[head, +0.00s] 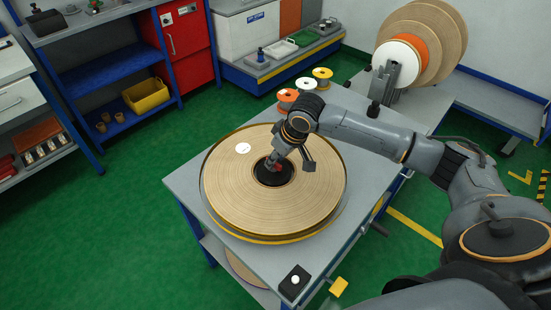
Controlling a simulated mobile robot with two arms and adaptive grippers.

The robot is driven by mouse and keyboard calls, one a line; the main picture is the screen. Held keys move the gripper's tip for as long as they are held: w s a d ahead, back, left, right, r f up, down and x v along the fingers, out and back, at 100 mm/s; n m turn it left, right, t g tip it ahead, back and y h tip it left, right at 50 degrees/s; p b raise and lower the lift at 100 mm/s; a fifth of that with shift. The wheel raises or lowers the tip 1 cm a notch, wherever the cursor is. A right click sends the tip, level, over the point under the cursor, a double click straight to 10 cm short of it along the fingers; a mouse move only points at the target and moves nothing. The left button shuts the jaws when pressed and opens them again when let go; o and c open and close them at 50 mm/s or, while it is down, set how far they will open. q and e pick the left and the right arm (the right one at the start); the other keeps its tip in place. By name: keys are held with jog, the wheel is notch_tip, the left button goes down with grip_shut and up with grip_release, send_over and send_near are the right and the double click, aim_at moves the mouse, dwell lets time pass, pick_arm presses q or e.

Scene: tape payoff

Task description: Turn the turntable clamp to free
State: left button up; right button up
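A wide tan tape coil (310,203) lies flat on the round turntable (262,239), whose yellow-edged rim shows under it. A black clamp hub (273,177) with a small red part sits in the coil's centre. My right arm reaches in from the right, and my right gripper (273,161) points down at the hub, at or just above its red part. The fingers are small and partly hidden, so I cannot tell whether they grip it. The clamp's setting cannot be read. My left gripper is out of view.
A black box with a white button (294,282) and a yellow piece (339,288) are at the table's front corner. Orange, white and yellow spools (287,97) stand behind. Large upright reels (437,40) are at the back right. Green floor is clear at left.

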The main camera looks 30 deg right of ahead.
jog(key=shift+w+f, duration=0.1)
jog(key=shift+f, duration=0.25)
jog(key=shift+w+a+f, duration=0.1)
jog(key=shift+f, duration=0.1)
grip_shut()
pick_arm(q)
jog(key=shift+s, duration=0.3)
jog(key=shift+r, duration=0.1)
pick_arm(e)
jog(key=shift+r, duration=0.1)
